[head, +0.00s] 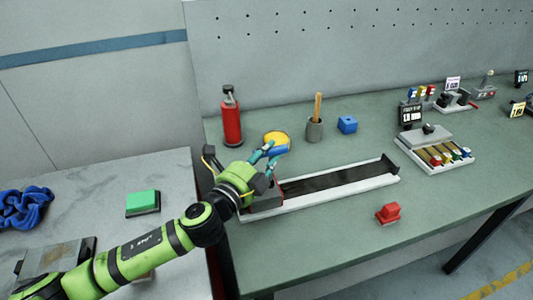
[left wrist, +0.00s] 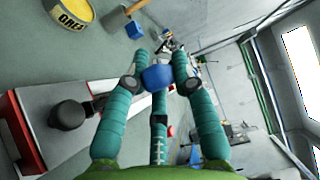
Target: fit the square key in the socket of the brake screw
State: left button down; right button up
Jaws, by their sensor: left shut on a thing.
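My left gripper (head: 271,154) is shut on a small blue piece (left wrist: 157,78), which sits between the fingertips in the left wrist view. I take it for the square key; its square end is not visible. The gripper is over the left end of the long pale magazine (head: 345,193), near the yellow-topped grease tin (head: 275,138). In the left wrist view a dark round part (left wrist: 68,115) stands on the magazine near its red end, apart from the held piece. I cannot tell whether it is the brake screw, and no socket can be made out. My right gripper is not in view.
A red bottle (head: 231,118), a grey pot (head: 314,130) and a blue block (head: 347,124) stand behind the magazine. A red block (head: 388,213) lies in front. A grey rack (head: 436,148) is to the right.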

pick_arm(q)
jog(key=shift+f+b, duration=0.5)
jog(key=shift+f, duration=0.2)
jog(key=c, duration=1)
grip_release()
jog(key=shift+r, duration=0.1)
jog(key=shift+o, duration=0.2)
jog(key=v, duration=1.2)
